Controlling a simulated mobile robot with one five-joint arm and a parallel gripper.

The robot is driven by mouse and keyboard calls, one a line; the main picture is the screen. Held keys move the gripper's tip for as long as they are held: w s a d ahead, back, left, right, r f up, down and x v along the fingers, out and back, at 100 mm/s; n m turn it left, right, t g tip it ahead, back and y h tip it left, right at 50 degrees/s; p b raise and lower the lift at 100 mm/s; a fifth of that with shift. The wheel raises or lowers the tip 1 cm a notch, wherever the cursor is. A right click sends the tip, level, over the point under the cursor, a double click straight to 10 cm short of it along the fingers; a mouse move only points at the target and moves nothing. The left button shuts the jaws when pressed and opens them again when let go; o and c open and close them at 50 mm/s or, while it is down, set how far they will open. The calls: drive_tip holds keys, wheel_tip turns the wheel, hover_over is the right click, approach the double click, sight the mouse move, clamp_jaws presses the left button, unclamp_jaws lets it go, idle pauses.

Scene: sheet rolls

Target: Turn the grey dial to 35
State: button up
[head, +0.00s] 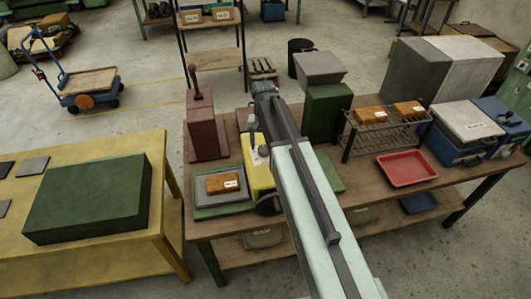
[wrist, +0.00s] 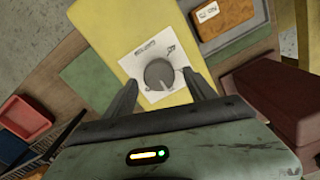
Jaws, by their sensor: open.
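The grey dial (wrist: 159,74) sits on a white label plate (wrist: 147,55) on top of a yellow box (wrist: 110,12). In the wrist view my gripper (wrist: 163,84) is open, with one finger on each side of the dial. I cannot tell whether the fingers touch it. The markings on the plate are too small to read, so the dial's setting is unclear. In the head view the yellow box (head: 258,178) stands on the brown workbench (head: 225,225), and my arm hides the dial and most of my gripper.
A maroon lever machine (head: 205,125) and a grey tray (head: 205,199) with an orange-brown block (head: 222,183) stand left of the yellow box. A green machine (head: 322,112) is behind right. A rack (head: 385,128) and red tray (head: 406,168) lie further right.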

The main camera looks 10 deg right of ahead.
drive_tip(key=shift+f, duration=0.55)
drive_tip(key=shift+r, duration=0.15)
